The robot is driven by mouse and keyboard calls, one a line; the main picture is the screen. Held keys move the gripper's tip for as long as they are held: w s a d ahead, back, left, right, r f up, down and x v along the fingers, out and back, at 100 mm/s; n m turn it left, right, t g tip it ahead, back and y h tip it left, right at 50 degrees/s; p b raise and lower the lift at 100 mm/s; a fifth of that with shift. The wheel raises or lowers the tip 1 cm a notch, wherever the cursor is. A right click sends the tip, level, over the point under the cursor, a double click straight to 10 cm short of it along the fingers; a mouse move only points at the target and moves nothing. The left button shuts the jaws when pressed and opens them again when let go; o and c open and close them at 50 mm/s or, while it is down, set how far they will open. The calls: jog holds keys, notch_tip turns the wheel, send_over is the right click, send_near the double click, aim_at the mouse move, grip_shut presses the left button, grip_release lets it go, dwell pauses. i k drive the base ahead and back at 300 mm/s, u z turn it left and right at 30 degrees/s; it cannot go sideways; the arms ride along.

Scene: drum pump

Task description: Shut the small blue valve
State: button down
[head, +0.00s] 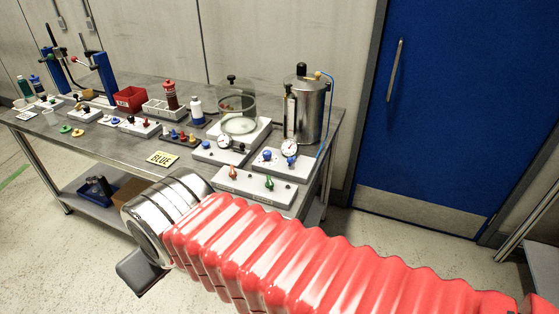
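Several small blue knobs show on the fittings at the right end of the bench. One blue knob (267,155) and another blue knob (292,160) sit on a white block beside a round gauge (289,147). A further blue knob (206,144) sits on a block to the left, near a second gauge (225,141). I cannot tell which is the small blue valve, or whether any is open or shut. My gripper (141,272) shows only as a dark grey piece beyond my silver wrist, in front of the bench and apart from the knobs. Its fingertips cannot be made out.
A blue door (455,110) stands at right.

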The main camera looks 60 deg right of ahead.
aim_at(290, 161)
jog(key=i, duration=1)
